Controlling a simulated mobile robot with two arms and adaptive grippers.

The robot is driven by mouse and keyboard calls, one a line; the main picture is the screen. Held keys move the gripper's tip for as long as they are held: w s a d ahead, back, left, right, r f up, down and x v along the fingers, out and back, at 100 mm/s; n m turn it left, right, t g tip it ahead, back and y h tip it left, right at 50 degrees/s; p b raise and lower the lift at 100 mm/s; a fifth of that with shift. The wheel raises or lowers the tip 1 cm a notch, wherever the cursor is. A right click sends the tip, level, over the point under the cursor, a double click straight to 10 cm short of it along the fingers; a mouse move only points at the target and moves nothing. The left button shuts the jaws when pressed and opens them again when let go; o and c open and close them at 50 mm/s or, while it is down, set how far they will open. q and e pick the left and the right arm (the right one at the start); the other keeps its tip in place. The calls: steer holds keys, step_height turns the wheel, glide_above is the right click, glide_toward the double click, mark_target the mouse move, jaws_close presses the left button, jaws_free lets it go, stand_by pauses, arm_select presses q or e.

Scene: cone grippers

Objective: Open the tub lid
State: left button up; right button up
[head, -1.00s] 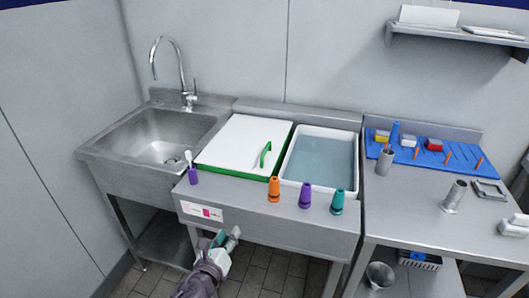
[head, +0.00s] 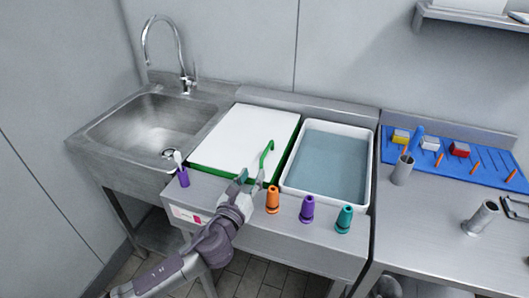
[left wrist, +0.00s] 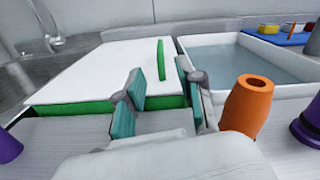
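The tub lid (head: 246,138) is a white slab with a green edge, lying flat between the sink and a water-filled tub; it also shows in the left wrist view (left wrist: 95,70). A green handle (head: 266,158) stands on its right part, and it also shows in the left wrist view (left wrist: 161,60). My left gripper (head: 249,181) is at the lid's front edge, just in front of the handle. In the left wrist view its teal-padded fingers (left wrist: 165,98) are apart with nothing between them. My right gripper is not in view.
Orange (head: 273,200), purple (head: 307,209) and teal (head: 344,219) cones stand along the front ledge, the orange one close right of my left gripper. The open white tub (head: 287,181) holds water. A purple holder with a brush (head: 183,177) stands left.

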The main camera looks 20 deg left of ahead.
mark_target(260, 161)
arm_select(q)
steer(key=w, duration=0.4)
steer(key=shift+w, duration=0.1)
steer(key=w, duration=0.4)
steer(key=shift+w+d, duration=0.1)
steer(key=shift+d, duration=0.05)
steer(key=shift+w, duration=0.7)
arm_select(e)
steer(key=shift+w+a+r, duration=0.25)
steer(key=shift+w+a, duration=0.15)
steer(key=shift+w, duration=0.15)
arm_select(q)
steer(key=shift+c, duration=0.3)
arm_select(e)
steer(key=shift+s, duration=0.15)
arm_select(q)
jaws_close()
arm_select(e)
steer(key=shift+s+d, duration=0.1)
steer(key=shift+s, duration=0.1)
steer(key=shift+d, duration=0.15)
